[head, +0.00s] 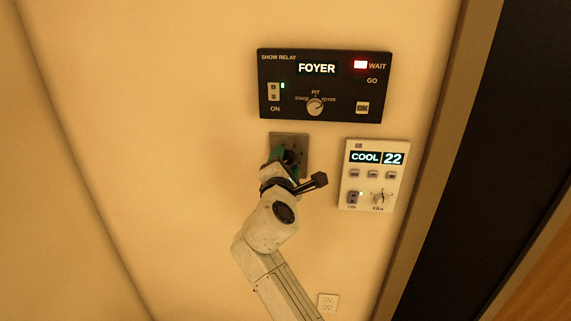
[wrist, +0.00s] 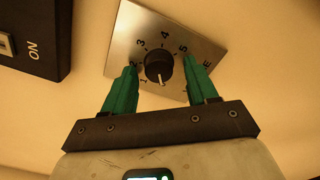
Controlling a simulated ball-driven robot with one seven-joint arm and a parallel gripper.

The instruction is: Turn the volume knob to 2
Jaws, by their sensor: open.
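The volume knob (wrist: 158,67) is a round black dial on a square steel plate (wrist: 125,28). In the wrist view the numbers 2, 3, 4 and 5 show around it, and its white mark points down in the picture, away from them. My gripper (wrist: 160,68) is open, with one green finger on each side of the knob; I cannot tell whether they touch it. The left finger is close to the 2. In the head view the steel plate (head: 291,139) is partly hidden behind my gripper (head: 287,159).
A black show relay panel (head: 330,125) reading FOYER is above the plate, with a knob, a switch and an OK button. A white thermostat panel (head: 374,160) reading COOL 22 is close at right. A wall outlet (head: 328,302) is lower down. The wall at left is bare.

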